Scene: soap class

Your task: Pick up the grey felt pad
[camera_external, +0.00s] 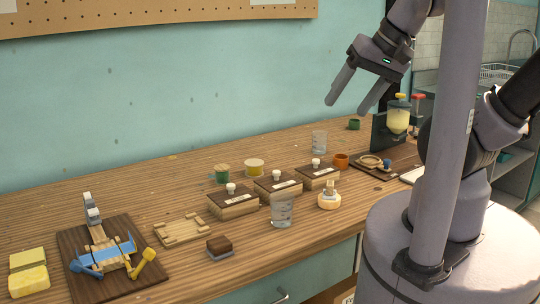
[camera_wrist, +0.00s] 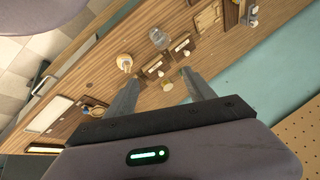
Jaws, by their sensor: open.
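The only greyish pad I can make out is the grey-blue layer under a small dark brown block (camera_external: 220,247). It lies on the wooden counter (camera_external: 330,215) near the front edge in the external view, right of a light wooden frame (camera_external: 182,229). I cannot clearly make it out in the wrist view. My gripper (camera_external: 347,107) is high above the far right part of the counter, well away from the block. Its two fingers are spread apart with nothing between them, as the wrist view also shows (camera_wrist: 158,78).
Three wooden boxes with white knobs (camera_external: 232,204) stand mid-counter. Near them are a glass (camera_external: 282,211), another glass (camera_external: 319,141) and a round cream item (camera_external: 328,200). A dark board with a clamp fixture (camera_external: 145,285) and yellow sponges (camera_external: 28,281) are at left. A yellow-filled dispenser (camera_external: 398,119) stands right.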

